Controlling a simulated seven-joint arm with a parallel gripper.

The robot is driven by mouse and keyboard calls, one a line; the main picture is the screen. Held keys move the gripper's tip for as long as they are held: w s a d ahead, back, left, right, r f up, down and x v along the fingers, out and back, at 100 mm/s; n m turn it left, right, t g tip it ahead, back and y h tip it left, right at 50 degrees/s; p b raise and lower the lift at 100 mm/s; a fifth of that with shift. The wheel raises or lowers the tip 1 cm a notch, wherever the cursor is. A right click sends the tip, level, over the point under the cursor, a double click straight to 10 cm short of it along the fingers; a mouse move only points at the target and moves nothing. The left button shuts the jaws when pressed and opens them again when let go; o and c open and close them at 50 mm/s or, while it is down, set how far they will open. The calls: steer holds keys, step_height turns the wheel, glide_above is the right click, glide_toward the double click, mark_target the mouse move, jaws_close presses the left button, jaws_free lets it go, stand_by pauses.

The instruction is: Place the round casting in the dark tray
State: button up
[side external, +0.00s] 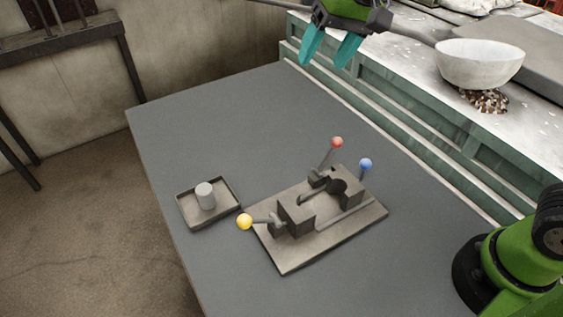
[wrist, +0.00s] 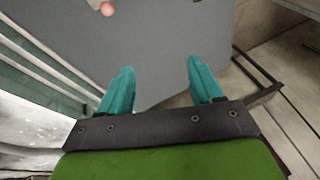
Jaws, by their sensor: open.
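The round casting (side external: 205,196) is a small light grey cylinder. It stands upright inside the dark tray (side external: 229,219), a shallow square tray at the left side of the grey table in the side external view. My gripper (side external: 330,60) is high above the far edge of the table, well away from the casting and tray. Its two teal fingers are apart with nothing between them, as the wrist view (wrist: 160,82) also shows. The casting and tray are not in the wrist view.
A mould fixture (side external: 325,225) with red (side external: 337,142), blue (side external: 365,164) and yellow (side external: 244,222) knobs stands right of the tray. A pale ladle bowl (side external: 480,64) is at the upper right, above a dark speckled heap (side external: 486,101). The table's far part is clear.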

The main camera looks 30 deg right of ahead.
steer(key=s+d+f+t, duration=0.2)
steer(key=s+d, duration=0.3)
steer(key=s, duration=0.3)
steer(key=s+d+f+m+t, duration=0.1)
steer(key=s+d+f, duration=0.2)
steer(key=s+d, duration=0.3)
steer(key=s, duration=0.3)
steer(key=shift+s+t, duration=0.2)
steer(key=shift+t, duration=0.2)
